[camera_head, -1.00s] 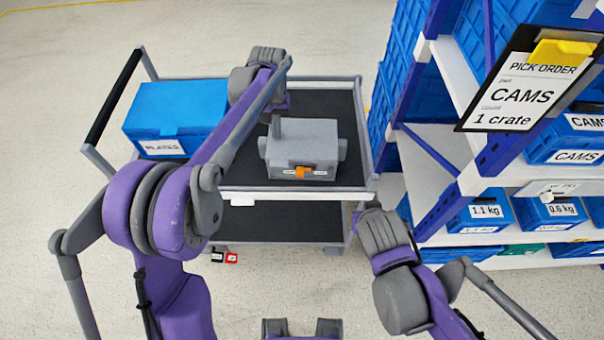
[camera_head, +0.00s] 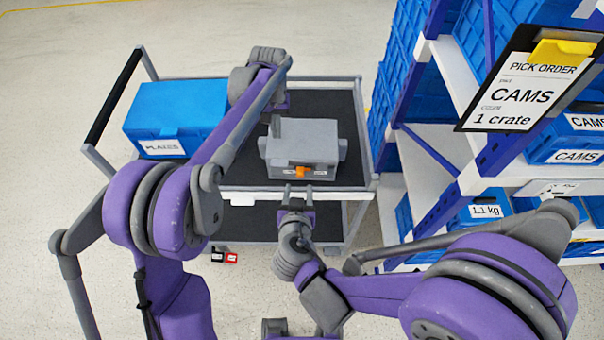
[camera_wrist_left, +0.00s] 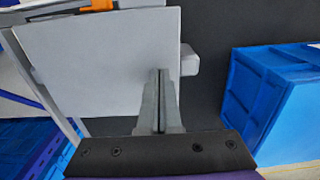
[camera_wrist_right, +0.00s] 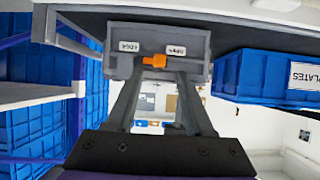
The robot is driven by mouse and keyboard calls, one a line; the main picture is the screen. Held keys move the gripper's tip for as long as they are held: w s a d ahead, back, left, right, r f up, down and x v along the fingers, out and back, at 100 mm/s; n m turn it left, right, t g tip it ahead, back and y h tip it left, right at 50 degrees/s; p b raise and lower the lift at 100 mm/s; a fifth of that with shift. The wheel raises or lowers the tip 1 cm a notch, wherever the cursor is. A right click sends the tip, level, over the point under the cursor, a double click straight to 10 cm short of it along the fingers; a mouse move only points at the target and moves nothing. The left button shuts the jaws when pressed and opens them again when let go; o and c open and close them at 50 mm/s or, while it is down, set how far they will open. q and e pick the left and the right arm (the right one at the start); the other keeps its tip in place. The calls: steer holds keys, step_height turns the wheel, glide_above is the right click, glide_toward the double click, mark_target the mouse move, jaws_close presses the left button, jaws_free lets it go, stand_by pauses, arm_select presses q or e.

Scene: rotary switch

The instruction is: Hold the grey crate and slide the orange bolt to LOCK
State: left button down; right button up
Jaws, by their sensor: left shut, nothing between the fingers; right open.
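The grey crate (camera_head: 303,138) stands on the cart's upper deck. Its orange bolt (camera_head: 302,171) is on the near face, between two small white labels whose text I cannot read for sure. My left gripper (camera_head: 277,122) is shut and empty, its fingertips at the top of the crate near its left side; in the left wrist view the fingers (camera_wrist_left: 160,75) overlap the crate's pale top (camera_wrist_left: 105,65). I cannot tell whether they touch it. My right gripper (camera_head: 299,187) is open in front of the near face. In the right wrist view the bolt (camera_wrist_right: 155,61) shows between its fingertips (camera_wrist_right: 160,76).
A blue lidded box (camera_head: 177,115) stands left of the crate on the dark deck (camera_head: 345,110). The cart's front rail (camera_head: 340,190) lies under my right gripper. A shelf rack (camera_head: 440,170) with blue crates and a pick-order clipboard (camera_head: 525,85) stand at the right.

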mark_target(300, 176)
steer(key=shift+x, duration=3.05)
steer(key=shift+s, duration=0.1)
jaws_close()
